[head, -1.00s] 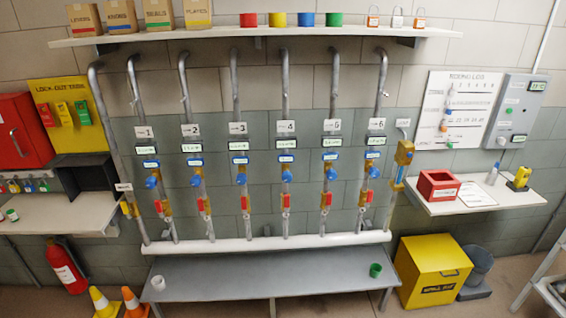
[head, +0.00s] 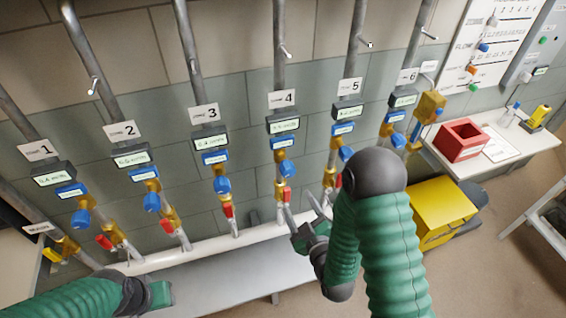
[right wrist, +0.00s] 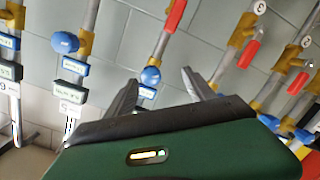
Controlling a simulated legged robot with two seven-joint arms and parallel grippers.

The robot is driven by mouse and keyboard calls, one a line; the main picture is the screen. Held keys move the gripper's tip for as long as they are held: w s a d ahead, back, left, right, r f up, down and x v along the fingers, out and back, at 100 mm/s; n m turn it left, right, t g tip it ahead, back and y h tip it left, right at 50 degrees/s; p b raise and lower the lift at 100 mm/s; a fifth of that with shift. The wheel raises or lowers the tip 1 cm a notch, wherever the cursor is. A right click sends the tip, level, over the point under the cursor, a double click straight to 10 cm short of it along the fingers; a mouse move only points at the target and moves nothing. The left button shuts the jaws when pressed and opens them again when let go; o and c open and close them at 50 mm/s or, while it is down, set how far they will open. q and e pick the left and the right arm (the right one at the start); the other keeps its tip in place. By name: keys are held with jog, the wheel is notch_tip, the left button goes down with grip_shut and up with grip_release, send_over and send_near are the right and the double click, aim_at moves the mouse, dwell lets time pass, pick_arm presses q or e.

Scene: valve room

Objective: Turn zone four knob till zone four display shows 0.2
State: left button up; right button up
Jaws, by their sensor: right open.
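The zone four column carries a "4" tag, a small lit zone four display (head: 283,126) whose digits are too small to read, and a blue zone four knob (head: 287,169) with a red handle below it. My right gripper (head: 301,208) is open and empty, below and slightly right of that knob, apart from it in the picture. In the right wrist view its fingers (right wrist: 160,80) are spread, with a blue knob (right wrist: 151,76) showing between and beyond them; its number is hidden. My left gripper (head: 160,294) is low at the left, its fingers not clear.
Similar columns stand close on both sides, with the zone three knob (head: 222,185) and zone five knob (head: 346,153) nearest. A grey bench (head: 220,285) runs below. A red box (head: 461,140) sits on the right shelf, above a yellow bin (head: 443,212).

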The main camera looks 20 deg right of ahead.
aim_at(286, 165)
jog(key=shift+t+h, duration=0.3)
jog(key=shift+t, duration=0.5)
jog(key=w, duration=0.4)
jog(key=w+r+p, duration=0.1)
jog(key=w, duration=0.4)
jog(key=w+p, duration=0.1)
jog(key=w, duration=0.4)
jog(key=shift+d+r, duration=0.2)
jog(key=shift+r, duration=0.2)
jog(key=shift+w, duration=0.6)
jog(key=shift+s, duration=0.1)
jog(key=c, duration=0.4)
pick_arm(q)
jog(key=r, duration=0.1)
jog(key=s+r, duration=0.1)
jog(key=shift+s+d+r, duration=0.1)
jog(key=shift+s+r, duration=0.05)
jog(key=shift+r, duration=0.15)
pick_arm(e)
jog(key=c, duration=1)
